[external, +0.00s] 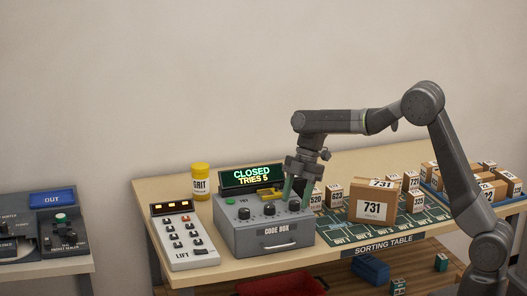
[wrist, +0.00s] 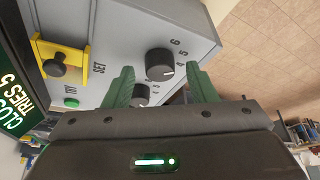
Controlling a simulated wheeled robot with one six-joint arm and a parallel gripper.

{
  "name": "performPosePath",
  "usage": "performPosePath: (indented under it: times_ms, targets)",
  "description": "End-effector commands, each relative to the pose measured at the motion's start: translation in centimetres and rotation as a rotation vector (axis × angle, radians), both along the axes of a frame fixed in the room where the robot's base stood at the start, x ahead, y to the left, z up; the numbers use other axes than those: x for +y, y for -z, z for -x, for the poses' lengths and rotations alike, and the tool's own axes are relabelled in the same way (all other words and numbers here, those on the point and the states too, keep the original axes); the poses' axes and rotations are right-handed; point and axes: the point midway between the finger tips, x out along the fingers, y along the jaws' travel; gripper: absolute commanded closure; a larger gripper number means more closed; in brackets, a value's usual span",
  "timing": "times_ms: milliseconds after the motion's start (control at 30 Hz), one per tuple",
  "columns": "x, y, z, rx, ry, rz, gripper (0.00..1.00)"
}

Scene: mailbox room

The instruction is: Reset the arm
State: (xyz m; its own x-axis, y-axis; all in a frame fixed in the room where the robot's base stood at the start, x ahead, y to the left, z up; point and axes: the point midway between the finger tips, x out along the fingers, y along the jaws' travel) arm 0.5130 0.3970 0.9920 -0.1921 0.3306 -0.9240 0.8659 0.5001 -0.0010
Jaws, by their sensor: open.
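My gripper (external: 293,188) is over the right part of the grey code box (external: 262,238), pointing down, with my arm reaching in from the right. In the wrist view the two green fingers of my gripper (wrist: 160,88) are spread apart with nothing held between them. I cannot tell whether the fingers touch a dial. The box's display (external: 252,177) reads CLOSED, TRIES 5.
A LIFT panel (external: 184,236) and a yellow GRIT jar (external: 201,182) stand left of the box. A large 731 parcel (external: 375,204) and several small parcels stand right on the sorting table (external: 345,252). Free space lies above the table against the bare wall.

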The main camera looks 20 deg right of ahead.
Motion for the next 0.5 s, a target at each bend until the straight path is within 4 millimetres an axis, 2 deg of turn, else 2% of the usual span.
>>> performPosePath:
  times_ms: [100,500]
  targets:
    - [0.29,0.68,0.17,-0.001,-0.001,-0.001,0.48]
    - [0.23,0.58,0.13,-0.001,0.016,-0.001,0.48]
